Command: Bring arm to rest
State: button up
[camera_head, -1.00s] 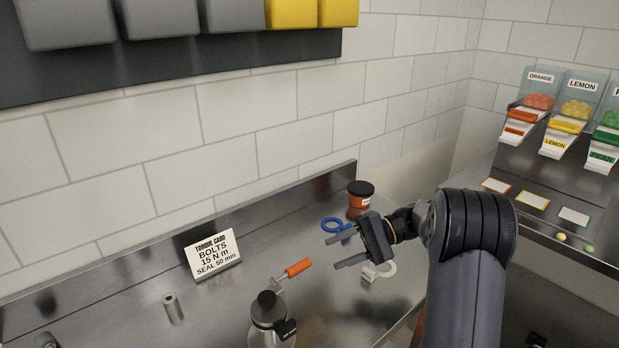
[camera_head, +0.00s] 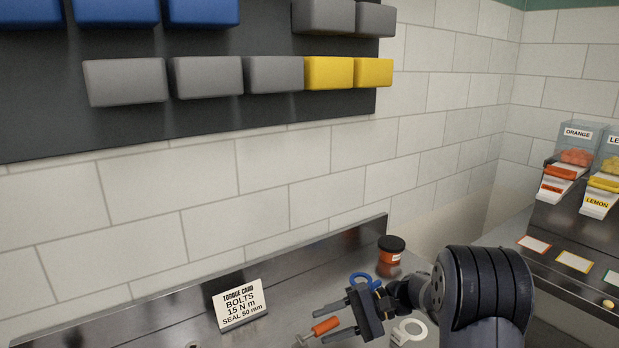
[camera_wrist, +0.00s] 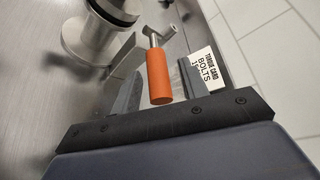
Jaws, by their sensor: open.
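My gripper (camera_head: 338,320) is open and empty, low over the steel bench in the head view. Its two fingers point left. My arm reaches in from the lower right of the head view.
A torque card (camera_head: 239,305) stands on the bench (camera_head: 180,333). A dark-lidded orange jar (camera_head: 390,257), a blue ring-shaped item (camera_head: 364,281) and a white ring (camera_head: 408,332) are near my gripper. Candy dispensers (camera_head: 574,160) stand at right. Bins (camera_head: 208,77) hang above.

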jog(key=shift+f, duration=0.15)
jog(key=shift+w+d, duration=0.1)
jog(key=shift+d, duration=0.25)
jog(key=b+v, duration=0.2)
jog(key=v, duration=0.8)
jog(key=p+x, duration=0.2)
jog(key=x, duration=0.9)
jog(key=shift+a, duration=0.1)
jog(key=shift+w+r, duration=0.1)
jog(key=shift+r, duration=0.55)
jog(key=shift+r+n+t+h+p, duration=0.35)
jog(key=shift+t+h+p, duration=0.1)
jog(key=shift+h, duration=0.55)
